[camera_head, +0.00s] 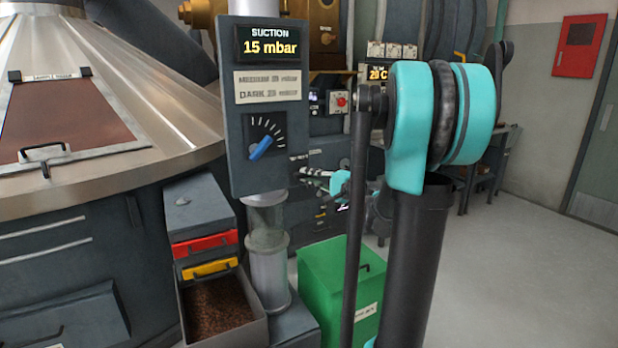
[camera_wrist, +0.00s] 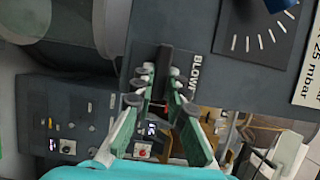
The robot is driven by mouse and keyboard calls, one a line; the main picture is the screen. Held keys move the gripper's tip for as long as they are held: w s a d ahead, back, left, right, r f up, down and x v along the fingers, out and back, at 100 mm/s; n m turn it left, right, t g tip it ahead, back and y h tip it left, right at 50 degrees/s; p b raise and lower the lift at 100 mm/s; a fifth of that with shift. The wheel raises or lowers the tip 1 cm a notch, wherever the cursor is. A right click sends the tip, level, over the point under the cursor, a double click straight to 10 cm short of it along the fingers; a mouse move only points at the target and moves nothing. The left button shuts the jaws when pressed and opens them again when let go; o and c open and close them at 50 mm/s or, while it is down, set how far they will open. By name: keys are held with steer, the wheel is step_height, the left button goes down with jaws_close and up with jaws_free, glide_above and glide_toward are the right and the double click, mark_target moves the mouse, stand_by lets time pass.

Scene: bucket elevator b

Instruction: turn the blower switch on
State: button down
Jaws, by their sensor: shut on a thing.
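The blower switch is a dark bar-like lever (camera_wrist: 163,62) beside a white label starting "BLOW" (camera_wrist: 194,72) on the grey panel in the wrist view. My gripper (camera_wrist: 161,78) is shut on its lower end, with a fingertip on each side. The fingertips hide part of the lever, so I cannot tell its setting. In the head view my gripper (camera_head: 306,175) is at the lower right edge of the suction panel (camera_head: 240,110), and the switch there is too small to make out.
The panel has a "15 mbar" display (camera_head: 270,45) and a blue dial knob (camera_head: 261,148) above the gripper's level. Below are a box of brown grains (camera_head: 222,310) and a green bin (camera_head: 325,280). Open floor lies at the right.

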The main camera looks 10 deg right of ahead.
steer(key=c, duration=1.5)
jaws_free()
steer(key=shift+c, duration=0.2)
steer(key=v, duration=1.2)
steer(key=s+a+f+n+g+h, duration=0.25)
steer(key=s+a+f, duration=0.2)
steer(key=f, duration=0.35)
steer(key=s+a+f+n+g+h, duration=0.1)
steer(key=s+a+f+n+g, duration=0.1)
steer(key=s+a+f+g, duration=0.35)
steer(key=s+d+f+n+h, duration=0.2)
steer(key=s+f+h, duration=0.2)
steer(key=s+f, duration=0.1)
steer(key=s+d+f+n+g+h, duration=0.1)
steer(key=s+d+f+n+h, duration=0.2)
steer(key=s+f, duration=0.3)
step_height(320, 180, down, 3)
steer(key=shift+s+r+g+h, duration=0.15)
steer(key=shift+g+h, duration=0.15)
steer(key=shift+h, duration=0.25)
